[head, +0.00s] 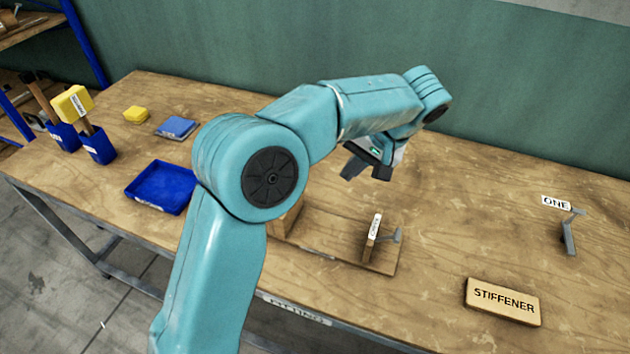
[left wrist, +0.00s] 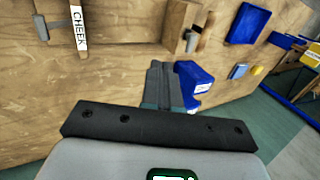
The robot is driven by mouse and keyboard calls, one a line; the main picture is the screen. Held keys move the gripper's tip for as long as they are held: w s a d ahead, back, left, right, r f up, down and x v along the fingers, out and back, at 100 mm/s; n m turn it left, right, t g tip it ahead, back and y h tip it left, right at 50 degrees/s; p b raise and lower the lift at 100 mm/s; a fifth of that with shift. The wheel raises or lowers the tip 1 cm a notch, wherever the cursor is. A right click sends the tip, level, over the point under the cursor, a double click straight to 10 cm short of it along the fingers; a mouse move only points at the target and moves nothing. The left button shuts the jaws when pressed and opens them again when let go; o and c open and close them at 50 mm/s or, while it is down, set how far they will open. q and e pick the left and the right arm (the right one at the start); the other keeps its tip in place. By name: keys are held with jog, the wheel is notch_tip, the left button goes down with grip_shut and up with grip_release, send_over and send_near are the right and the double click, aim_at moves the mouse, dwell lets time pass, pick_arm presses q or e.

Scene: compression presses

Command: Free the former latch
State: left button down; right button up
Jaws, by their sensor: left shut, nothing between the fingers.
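A wooden press board (head: 340,247) lies on the bench, partly behind my left arm. An upright labelled CHEEK (head: 373,238) stands at its right end with a grey latch-like part (head: 394,237); that part also shows in the left wrist view (left wrist: 41,28). A wooden block (head: 287,222) at the left end is mostly hidden by my arm. In the left wrist view the block (left wrist: 175,22) has a small grey part (left wrist: 191,42) beside it. No FORMER label is readable. My left gripper (head: 367,168) is shut and empty, above and behind the board, apart from it.
A STIFFENER block (head: 502,301) lies front right. A grey latch-like part (head: 569,236) stands by a ONE label (head: 556,202). The bench between gripper and ONE is clear.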

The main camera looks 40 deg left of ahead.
pick_arm(q)
jog(key=s+a+f+p, duration=0.2)
jog(key=a+f, duration=0.6)
jog(key=shift+a, duration=0.2)
pick_arm(e)
notch_tip(320, 180, up, 2)
jog(key=shift+s+r, duration=0.15)
pick_arm(q)
jog(key=shift+w+f, duration=0.1)
jog(key=shift+f, duration=0.05)
pick_arm(e)
jog(key=shift+a, duration=0.1)
